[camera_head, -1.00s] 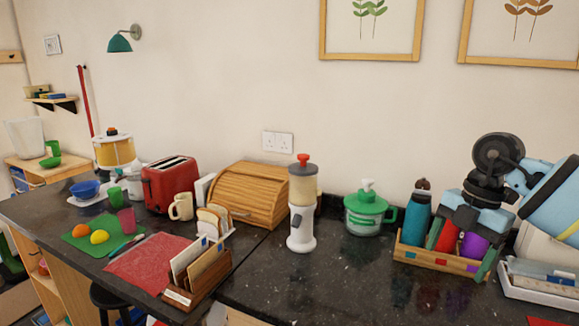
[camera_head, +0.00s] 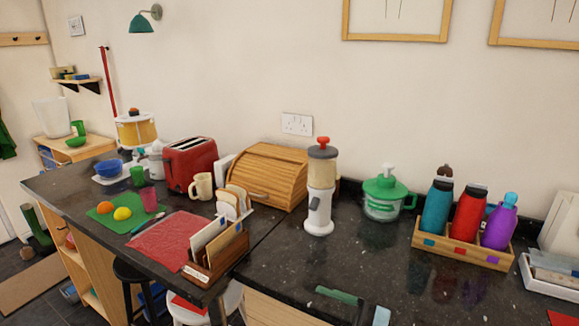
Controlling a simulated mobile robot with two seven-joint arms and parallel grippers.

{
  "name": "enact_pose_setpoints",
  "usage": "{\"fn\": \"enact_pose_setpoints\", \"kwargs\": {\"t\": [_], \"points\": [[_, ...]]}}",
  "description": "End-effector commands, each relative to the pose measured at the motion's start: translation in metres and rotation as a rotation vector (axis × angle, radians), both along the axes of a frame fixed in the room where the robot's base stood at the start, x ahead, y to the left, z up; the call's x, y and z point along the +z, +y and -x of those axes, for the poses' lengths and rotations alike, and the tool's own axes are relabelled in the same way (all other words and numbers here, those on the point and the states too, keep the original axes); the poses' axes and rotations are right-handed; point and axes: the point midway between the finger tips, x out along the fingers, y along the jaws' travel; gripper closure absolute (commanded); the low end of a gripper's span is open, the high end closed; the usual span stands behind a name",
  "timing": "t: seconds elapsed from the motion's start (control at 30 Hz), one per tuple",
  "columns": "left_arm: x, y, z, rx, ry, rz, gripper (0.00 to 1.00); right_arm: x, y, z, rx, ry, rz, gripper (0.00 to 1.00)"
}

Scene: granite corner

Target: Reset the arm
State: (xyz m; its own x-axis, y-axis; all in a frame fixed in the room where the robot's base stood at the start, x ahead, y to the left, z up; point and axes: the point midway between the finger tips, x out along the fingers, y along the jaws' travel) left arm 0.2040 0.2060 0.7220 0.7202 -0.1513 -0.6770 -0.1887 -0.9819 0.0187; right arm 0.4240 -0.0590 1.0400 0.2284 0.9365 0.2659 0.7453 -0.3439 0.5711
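A wooden crate (camera_head: 462,249) stands on the dark counter at the right. It holds a teal bottle (camera_head: 437,207), a red bottle (camera_head: 468,213) and a purple bottle (camera_head: 500,224) side by side. My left gripper is not in view.
A white and red grinder (camera_head: 320,190), a green-lidded jar (camera_head: 385,197) and a wooden bread bin (camera_head: 268,178) stand along the wall. A letter rack (camera_head: 218,248) sits near the front edge. A white tray (camera_head: 548,284) is at the right. Counter before the crate is clear.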

Motion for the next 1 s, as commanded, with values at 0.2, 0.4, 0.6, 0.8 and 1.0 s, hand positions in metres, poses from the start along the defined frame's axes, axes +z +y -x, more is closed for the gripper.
{"fn": "enact_pose_setpoints", "kwargs": {"t": [0.2,0.4,0.6,0.8,1.0], "points": [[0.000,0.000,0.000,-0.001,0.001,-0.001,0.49,-0.053,-0.025,0.000,-0.355,0.225,-0.160,0.20],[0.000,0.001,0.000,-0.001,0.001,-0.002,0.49,-0.131,-0.066,0.022,-0.683,0.494,-0.161,0.20],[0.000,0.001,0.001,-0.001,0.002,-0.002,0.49,-0.225,-0.109,0.088,-0.956,0.819,-0.041,0.20],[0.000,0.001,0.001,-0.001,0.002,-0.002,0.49,-0.291,-0.136,0.170,-1.102,1.097,0.115,0.20],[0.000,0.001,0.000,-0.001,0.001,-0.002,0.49,-0.315,-0.146,0.215,-1.141,1.228,0.201,0.20]]}}
